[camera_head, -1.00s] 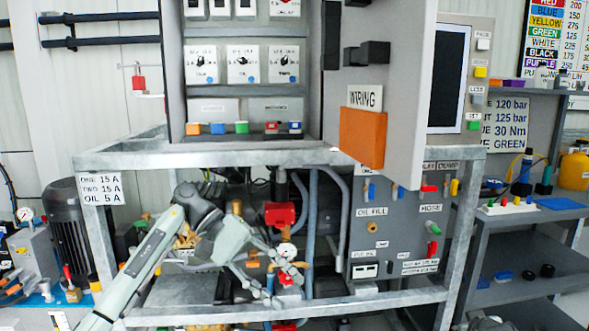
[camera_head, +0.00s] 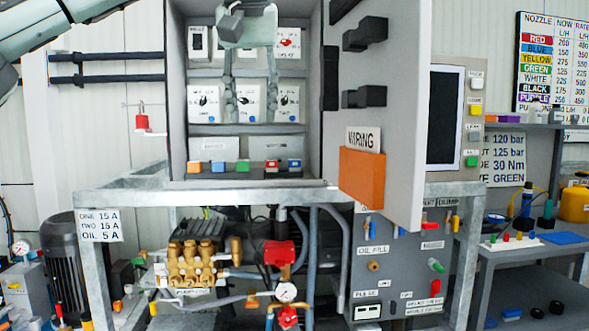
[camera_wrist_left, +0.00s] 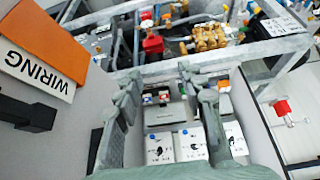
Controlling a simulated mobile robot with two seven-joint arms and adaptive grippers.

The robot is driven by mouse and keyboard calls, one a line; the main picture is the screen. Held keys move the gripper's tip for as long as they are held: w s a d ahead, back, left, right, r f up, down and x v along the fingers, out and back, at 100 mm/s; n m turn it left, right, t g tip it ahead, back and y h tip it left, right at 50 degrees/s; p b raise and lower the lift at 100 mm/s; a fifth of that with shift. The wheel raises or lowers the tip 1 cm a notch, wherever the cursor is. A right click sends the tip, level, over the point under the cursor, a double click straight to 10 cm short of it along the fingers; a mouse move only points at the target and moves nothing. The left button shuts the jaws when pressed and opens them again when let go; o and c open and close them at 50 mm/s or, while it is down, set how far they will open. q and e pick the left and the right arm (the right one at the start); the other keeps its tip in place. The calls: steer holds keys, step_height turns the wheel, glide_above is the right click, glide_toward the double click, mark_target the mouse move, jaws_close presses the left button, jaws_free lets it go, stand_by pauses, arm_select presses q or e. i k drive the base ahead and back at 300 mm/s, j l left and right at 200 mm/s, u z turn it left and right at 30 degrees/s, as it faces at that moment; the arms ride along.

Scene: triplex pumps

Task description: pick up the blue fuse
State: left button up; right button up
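A row of small coloured blocks stands on the cabinet's lower ledge in the head view. A blue block (camera_head: 218,168) sits between an orange and a green one. Another blue piece with white (camera_head: 294,165) sits at the right end beside a red one. I cannot tell which is the blue fuse. My left gripper (camera_head: 251,116) hangs inside the cabinet front, fingers down, above the row and before the switch panels. It is open and empty. In the left wrist view its fingers (camera_wrist_left: 159,76) spread on both sides of the small coloured pieces. My right gripper is not in view.
The open cabinet door (camera_head: 400,110) with an orange wiring box (camera_head: 362,178) stands to the right. The cabinet's side walls bound the space. Below is a grey metal frame (camera_head: 240,196) over brass pump parts (camera_head: 190,262). A grey side bench (camera_head: 500,250) stands at right.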

mark_target(294, 164)
steer(key=i+l, duration=0.15)
steer(key=i, duration=0.35)
steer(key=i+l, duration=0.15)
steer(key=i, duration=0.35)
